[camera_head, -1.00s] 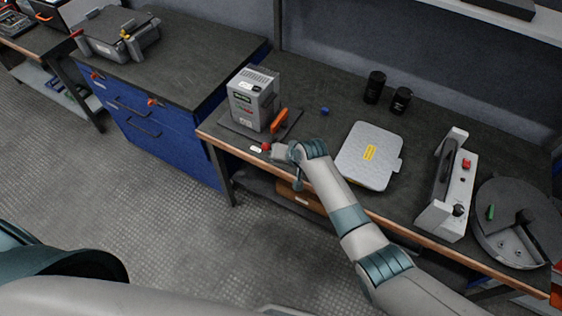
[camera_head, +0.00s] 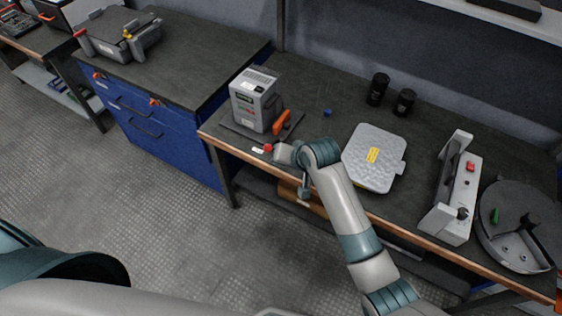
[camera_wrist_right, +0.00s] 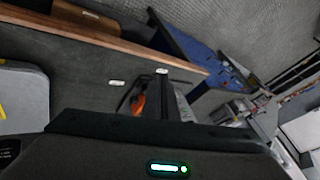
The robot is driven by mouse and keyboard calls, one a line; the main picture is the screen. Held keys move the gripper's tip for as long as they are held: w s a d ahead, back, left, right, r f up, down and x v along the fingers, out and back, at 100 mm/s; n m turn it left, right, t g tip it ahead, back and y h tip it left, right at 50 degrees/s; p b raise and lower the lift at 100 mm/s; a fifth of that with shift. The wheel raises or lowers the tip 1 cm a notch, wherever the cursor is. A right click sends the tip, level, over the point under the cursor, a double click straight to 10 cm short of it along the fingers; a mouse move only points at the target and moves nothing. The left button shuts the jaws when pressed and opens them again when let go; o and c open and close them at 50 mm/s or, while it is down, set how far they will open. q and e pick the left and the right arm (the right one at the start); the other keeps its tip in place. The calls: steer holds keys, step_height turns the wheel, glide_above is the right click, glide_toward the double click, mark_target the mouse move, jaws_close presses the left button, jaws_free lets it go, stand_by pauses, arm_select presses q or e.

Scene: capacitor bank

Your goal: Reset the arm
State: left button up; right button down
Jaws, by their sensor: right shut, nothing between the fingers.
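My right arm (camera_head: 345,215) reaches in from the lower right over the bench's front edge. Its wrist end is beside the small red knob (camera_head: 268,148) and left of the grey flat case. In the right wrist view my right gripper (camera_wrist_right: 172,100) shows as dark fingers, shut and empty. The orange handle (camera_wrist_right: 138,103) shows behind them, just to their left. In the head view the fingers are too small and hidden to make out. My left gripper is not in view.
The bench (camera_head: 335,91) holds a grey drive unit (camera_head: 254,101), a flat grey case (camera_head: 372,160), two black capacitors (camera_head: 377,89), a white panel with a red button (camera_head: 455,190) and a round dark plate (camera_head: 520,215). A blue cabinet (camera_head: 165,130) stands left; the floor before it is clear.

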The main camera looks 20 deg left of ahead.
steer(key=shift+s+d+r, duration=0.1)
stand_by(0.6)
steer(key=s+d+f+h+b, duration=0.1)
steer(key=s+d+f, duration=0.45)
steer(key=f, duration=0.65)
steer(key=s+d+f+m+g+h+b, duration=0.1)
steer(key=s+d+f, duration=0.45)
steer(key=f, duration=0.75)
steer(key=s+d+f+h+b, duration=0.15)
steer(key=s+d+f, duration=0.25)
steer(key=d+f, duration=0.6)
steer(key=s+d+f+b, duration=0.1)
steer(key=s+d+f, duration=0.5)
steer(key=s, duration=0.6)
steer(key=s+d+f+n+g+h+b, duration=0.1)
steer(key=s+d+f, duration=0.6)
steer(key=s, duration=0.5)
steer(key=s+d+f+g+h+b, duration=0.1)
steer(key=s+d+f, duration=0.5)
steer(key=s, duration=0.6)
steer(key=shift+s+d+f+n, duration=0.15)
steer(key=shift+d+f+n, duration=0.2)
steer(key=shift+f, duration=0.5)
